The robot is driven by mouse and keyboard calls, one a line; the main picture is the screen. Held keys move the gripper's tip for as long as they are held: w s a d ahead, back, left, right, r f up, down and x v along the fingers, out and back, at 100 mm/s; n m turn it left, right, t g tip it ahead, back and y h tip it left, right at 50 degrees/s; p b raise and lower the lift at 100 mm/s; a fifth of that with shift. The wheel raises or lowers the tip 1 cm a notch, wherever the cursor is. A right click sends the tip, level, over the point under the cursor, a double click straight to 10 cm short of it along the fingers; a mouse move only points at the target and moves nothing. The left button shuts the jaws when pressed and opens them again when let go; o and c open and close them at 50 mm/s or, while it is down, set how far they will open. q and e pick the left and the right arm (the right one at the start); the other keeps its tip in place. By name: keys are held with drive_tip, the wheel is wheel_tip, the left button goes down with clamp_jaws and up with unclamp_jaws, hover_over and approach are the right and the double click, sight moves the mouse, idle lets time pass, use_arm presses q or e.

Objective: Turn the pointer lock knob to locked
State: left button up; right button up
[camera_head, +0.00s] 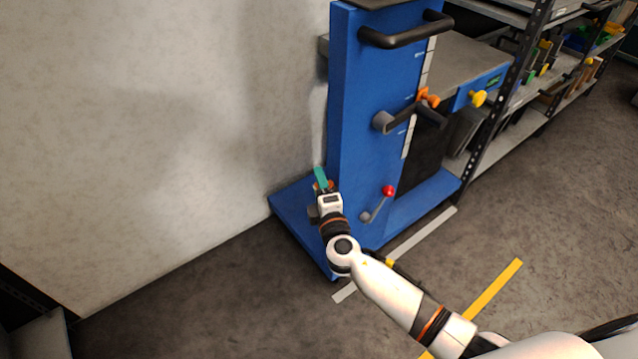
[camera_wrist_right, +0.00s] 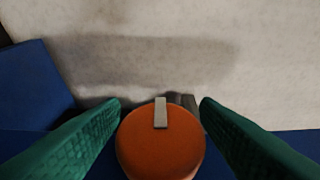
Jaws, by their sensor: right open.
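The pointer lock knob (camera_wrist_right: 160,150) is a round orange knob with a grey pointer bar (camera_wrist_right: 160,112) at its upper edge in the right wrist view. The bar points up in that picture. My right gripper (camera_wrist_right: 160,104) is open, with one green finger on each side of the knob. A gap shows beside the knob on both sides near the fingertips. In the head view my right gripper (camera_head: 321,179) is at the left side of the blue machine (camera_head: 366,120), low down, and largely covers the knob. My left gripper is out of view.
A grey lever with a red ball (camera_head: 389,191) stands just right of my right gripper. Dark handles (camera_head: 408,33), an orange knob (camera_head: 428,97) and a yellow knob (camera_head: 478,98) are higher. A pale wall (camera_head: 180,100) is close on the left. Shelving (camera_head: 540,110) stands at right.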

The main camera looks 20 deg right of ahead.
drive_tip(key=shift+w, duration=0.45)
drive_tip(key=shift+c, duration=0.2)
drive_tip(key=c, duration=0.9)
drive_tip(key=shift+f+b, duration=0.1)
drive_tip(key=shift+b, duration=0.25)
